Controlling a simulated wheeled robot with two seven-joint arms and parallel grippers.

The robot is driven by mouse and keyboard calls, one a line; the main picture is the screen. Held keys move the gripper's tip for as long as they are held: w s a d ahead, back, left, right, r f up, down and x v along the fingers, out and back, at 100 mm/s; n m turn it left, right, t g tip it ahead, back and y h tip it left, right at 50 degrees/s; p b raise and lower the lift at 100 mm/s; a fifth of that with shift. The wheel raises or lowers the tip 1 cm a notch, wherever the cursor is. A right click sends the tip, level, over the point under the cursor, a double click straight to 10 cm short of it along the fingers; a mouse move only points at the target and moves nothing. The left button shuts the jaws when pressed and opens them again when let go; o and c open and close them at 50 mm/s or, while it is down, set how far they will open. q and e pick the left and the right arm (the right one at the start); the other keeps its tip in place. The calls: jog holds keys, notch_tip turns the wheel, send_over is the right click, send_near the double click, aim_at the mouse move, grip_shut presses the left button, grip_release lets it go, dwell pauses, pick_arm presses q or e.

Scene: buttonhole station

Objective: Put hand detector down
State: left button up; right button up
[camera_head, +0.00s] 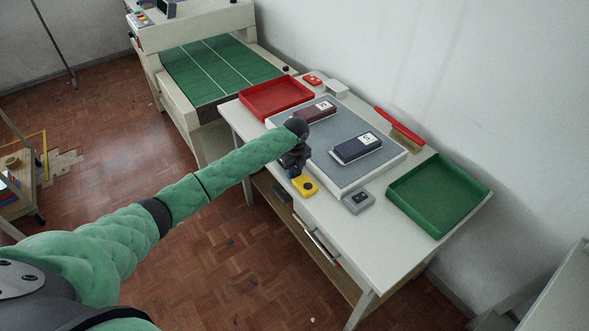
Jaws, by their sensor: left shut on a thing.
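The hand detector (307,188) looks like a small yellow block with a dark round spot on top. It is at the front edge of the white table (393,254), left of the middle. My left gripper (296,174) is directly at its back end, pointing down, and is shut on it. The fingertips are mostly hidden by the dark wrist. I cannot tell whether the detector touches the tabletop or is slightly above it. My right gripper is out of view.
A green-belted conveyor (222,68) stands at the left.

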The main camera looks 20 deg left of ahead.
aim_at(295, 171)
pick_arm(q)
jog(key=shift+f, duration=0.1)
jog(key=o, duration=0.9)
jog(key=shift+r, duration=0.45)
notch_tip(295, 171, up, 6)
jog(key=b, duration=0.2)
jog(key=shift+f+b, duration=0.15)
jog(key=shift+b, duration=0.15)
jog(key=r, duration=0.2)
jog(key=r+b, duration=0.1)
jog(key=r, duration=0.2)
jog(key=shift+s+d+r, duration=0.1)
jog(key=shift+d+r, duration=0.1)
jog(key=shift+r, duration=0.15)
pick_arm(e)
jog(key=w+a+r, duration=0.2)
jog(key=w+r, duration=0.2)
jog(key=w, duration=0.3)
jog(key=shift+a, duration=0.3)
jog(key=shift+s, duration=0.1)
